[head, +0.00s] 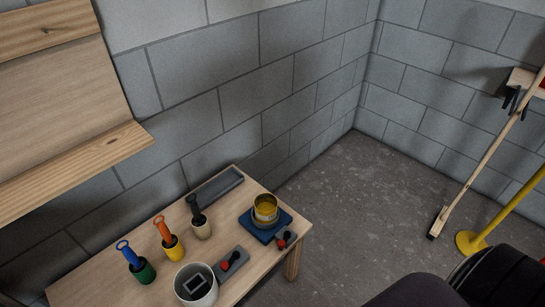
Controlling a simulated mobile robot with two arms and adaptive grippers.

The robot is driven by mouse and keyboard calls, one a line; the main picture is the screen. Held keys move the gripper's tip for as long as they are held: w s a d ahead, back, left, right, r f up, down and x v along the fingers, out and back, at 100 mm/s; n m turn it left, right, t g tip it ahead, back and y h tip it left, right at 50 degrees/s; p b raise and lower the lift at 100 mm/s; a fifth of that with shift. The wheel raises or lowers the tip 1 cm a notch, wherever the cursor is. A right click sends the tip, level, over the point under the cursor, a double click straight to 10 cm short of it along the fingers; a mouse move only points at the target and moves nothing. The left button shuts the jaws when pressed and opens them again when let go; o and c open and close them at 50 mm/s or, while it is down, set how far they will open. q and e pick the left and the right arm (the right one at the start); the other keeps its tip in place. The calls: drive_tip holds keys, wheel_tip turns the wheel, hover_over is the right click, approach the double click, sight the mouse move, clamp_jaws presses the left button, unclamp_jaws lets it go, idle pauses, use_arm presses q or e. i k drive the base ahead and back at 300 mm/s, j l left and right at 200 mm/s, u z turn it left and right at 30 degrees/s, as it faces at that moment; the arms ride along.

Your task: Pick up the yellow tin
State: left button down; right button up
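The yellow tin (265,211) stands upright on a blue square tray or mat (248,222) at the right end of the wooden table (222,240). It is round, with a pale rim and yellow showing inside. Neither of my grippers shows in the head view, so where they are relative to the tin cannot be seen.
Left of the tin stand a beige pot (201,229), a yellow pot (174,251) and a green pot (145,273), each with a handled tool. A white bucket (197,296) stands in front. A grey tray (217,187) lies behind, near the block wall (200,97).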

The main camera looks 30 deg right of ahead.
sight(266, 203)
drive_tip(key=z, duration=0.8)
drive_tip(key=u, duration=0.45)
drive_tip(key=k+j+u, duration=0.1)
drive_tip(key=u, duration=0.4)
drive_tip(key=j+u, duration=0.15)
drive_tip(key=u, duration=0.3)
drive_tip(key=z, duration=1.5)
drive_tip(key=l+z, duration=0.1)
drive_tip(key=l, duration=0.75)
drive_tip(key=i+l, duration=0.1)
drive_tip(key=l, duration=0.75)
drive_tip(key=k+z, duration=0.05)
